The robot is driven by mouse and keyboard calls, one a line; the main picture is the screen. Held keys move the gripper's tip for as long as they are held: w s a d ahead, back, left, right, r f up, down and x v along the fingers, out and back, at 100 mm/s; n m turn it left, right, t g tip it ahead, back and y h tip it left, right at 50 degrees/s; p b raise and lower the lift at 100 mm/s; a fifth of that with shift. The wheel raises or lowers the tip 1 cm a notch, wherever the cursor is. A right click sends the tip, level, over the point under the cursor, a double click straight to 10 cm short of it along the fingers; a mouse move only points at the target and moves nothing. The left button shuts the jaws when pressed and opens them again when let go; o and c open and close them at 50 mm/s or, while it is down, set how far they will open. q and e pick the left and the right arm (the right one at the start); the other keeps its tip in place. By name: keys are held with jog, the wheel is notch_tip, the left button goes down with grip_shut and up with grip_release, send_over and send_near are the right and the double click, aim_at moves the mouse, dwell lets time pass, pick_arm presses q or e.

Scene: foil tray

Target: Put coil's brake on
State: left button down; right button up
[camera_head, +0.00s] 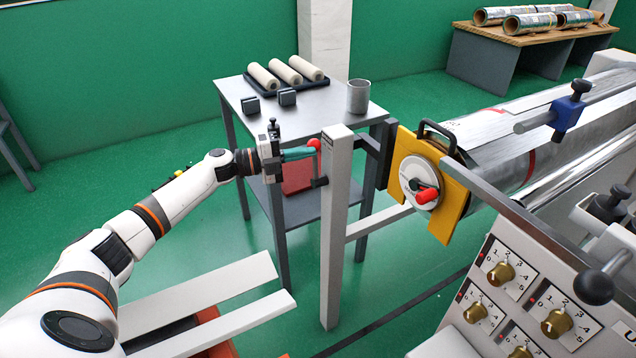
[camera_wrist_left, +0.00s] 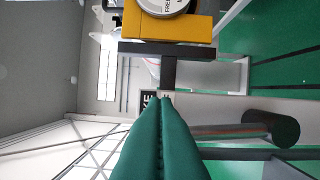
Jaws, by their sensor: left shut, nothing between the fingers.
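The coil (camera_head: 510,140) is a large silver roll on the right. A yellow plate (camera_head: 455,205) at its end carries a white dial with a red handle (camera_head: 426,195). In the left wrist view the dial (camera_wrist_left: 165,5) shows part of the word "FREE". A pale upright post (camera_head: 335,230) stands left of the plate, with a red knob (camera_head: 314,143) near its top and a black peg below. A partly hidden label (camera_wrist_left: 150,98) on it ends in "KE". My left gripper (camera_head: 312,151) is shut and empty, its teal fingertips at the red knob; contact is unclear. My right gripper is out of view.
A grey table (camera_head: 310,110) behind the post holds cream rolls and a metal cup (camera_head: 358,96). A control panel (camera_head: 530,300) with brass knobs is at lower right. White rails (camera_head: 210,310) lie at lower left. Open green floor is at left.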

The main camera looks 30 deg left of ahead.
pick_arm(q)
jog(key=shift+w+a+f+n+t+b, duration=0.25)
jog(key=shift+w+a+n+b, duration=0.2)
jog(key=shift+a+n, duration=0.45)
jog(key=shift+w+a+f+n+t+b, duration=0.25)
jog(key=shift+w+a+n, duration=0.35)
jog(key=shift+n, duration=0.5)
jog(key=shift+w+a+f+n+t+b, duration=0.15)
jog(key=shift+w+a+n+b, duration=0.3)
jog(key=shift+a+n, duration=0.5)
jog(key=shift+d+r, duration=0.1)
